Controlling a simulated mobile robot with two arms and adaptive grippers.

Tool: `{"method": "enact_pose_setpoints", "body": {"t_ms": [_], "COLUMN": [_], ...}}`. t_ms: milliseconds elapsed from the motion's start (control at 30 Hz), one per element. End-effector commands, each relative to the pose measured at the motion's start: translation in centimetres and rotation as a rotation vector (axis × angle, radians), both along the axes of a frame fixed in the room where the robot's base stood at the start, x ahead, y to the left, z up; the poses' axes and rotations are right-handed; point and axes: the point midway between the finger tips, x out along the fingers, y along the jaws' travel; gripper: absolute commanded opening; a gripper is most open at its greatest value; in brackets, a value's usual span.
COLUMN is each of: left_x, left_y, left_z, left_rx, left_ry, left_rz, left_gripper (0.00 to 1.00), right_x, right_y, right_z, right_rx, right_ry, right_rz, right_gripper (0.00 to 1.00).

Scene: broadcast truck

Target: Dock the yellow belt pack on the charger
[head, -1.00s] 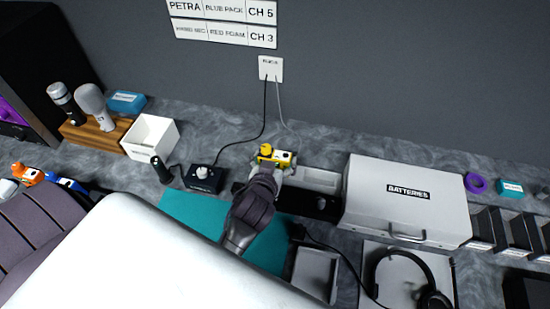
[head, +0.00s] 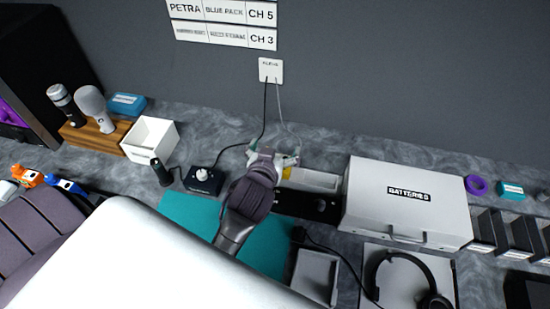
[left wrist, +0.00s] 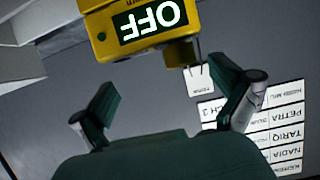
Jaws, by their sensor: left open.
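The yellow belt pack (left wrist: 142,28) fills the top of the left wrist view, with a dark display reading OFF upside down. In the head view only a small yellow patch (head: 287,173) of it shows beside my left gripper (head: 272,157); the gripper hides the rest. In the left wrist view the two fingers of my left gripper (left wrist: 172,100) are wide apart, with the pack beyond their tips and nothing between them. A black strip-shaped unit (head: 318,207), perhaps the charger, lies right of my left wrist. My right gripper is not in view.
A grey tray (head: 314,179) and a white BATTERIES case (head: 376,174) stand to the right. A black box with a knob (head: 205,180) and a white bin (head: 150,140) stand left. A headset (head: 378,270) lies front right. Teal mat (head: 190,210) is partly clear.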

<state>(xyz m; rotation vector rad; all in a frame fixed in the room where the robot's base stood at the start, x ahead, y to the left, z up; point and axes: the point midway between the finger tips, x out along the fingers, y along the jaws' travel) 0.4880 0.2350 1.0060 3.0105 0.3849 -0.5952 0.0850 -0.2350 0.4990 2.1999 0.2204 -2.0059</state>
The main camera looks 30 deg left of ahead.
Motion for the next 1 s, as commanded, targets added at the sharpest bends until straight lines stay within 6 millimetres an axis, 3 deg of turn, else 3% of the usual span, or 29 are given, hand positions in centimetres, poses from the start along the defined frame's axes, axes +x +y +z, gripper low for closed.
{"method": "enact_pose_setpoints", "body": {"t_ms": [100,300,1000], "left_x": [0.0,0.0,0.0], "left_y": [0.0,0.0,0.0], "left_z": [2.2,3.9,4.0], "left_rx": [-0.001,0.001,0.0], "left_ry": [-0.004,-0.002,0.0], "left_rz": [0.0,0.0,0.0], "left_gripper": [1.0,1.0,1.0], "right_x": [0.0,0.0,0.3], "right_y": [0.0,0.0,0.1], "right_z": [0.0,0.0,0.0], "right_rx": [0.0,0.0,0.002], "right_ry": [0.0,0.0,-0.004], "right_rz": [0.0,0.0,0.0], "right_gripper": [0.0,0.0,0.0]}}
